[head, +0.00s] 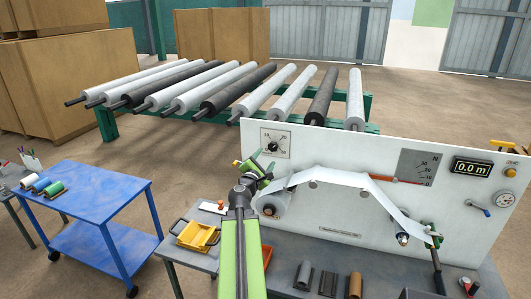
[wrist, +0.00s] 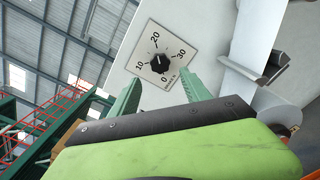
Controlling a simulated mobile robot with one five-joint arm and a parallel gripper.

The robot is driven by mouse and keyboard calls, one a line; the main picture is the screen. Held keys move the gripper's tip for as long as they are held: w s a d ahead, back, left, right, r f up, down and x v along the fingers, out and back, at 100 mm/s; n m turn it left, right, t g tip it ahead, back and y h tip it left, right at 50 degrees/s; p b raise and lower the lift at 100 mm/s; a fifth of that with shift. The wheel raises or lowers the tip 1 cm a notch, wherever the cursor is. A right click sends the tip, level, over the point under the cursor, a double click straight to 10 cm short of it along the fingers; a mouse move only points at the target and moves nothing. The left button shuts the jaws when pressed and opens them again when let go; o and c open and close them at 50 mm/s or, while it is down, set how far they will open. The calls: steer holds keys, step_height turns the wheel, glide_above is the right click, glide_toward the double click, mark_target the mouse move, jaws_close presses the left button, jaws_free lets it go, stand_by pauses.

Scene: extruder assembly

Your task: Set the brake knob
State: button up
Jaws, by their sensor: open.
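The brake knob (head: 272,146) is a round black knob on a white square dial plate, at the upper left of the white machine panel. In the wrist view the knob (wrist: 160,63) shows with its scale marked 0, 10, 20 and 30. Its exact setting is too small to read surely. My gripper (head: 264,162) is in front of the panel, just below and left of the knob in the head view. In the wrist view its two green fingers (wrist: 163,77) stand apart and empty, pointing toward the dial, with the knob between and beyond their tips. No contact shows.
A white roll (head: 273,204) and web run across the panel to the right of my gripper. A tension scale (head: 417,167) and a 0.0 m display (head: 471,168) are farther right. A yellow tray (head: 198,236) lies on the bench. A blue cart (head: 88,197) stands left.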

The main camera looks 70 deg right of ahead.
mark_target(272, 148)
steer(key=shift+w+d, duration=0.15)
steer(key=shift+d, duration=1.85)
steer(key=shift+w+d, duration=0.1)
steer(key=shift+d, duration=1.9)
steer(key=c, duration=1)
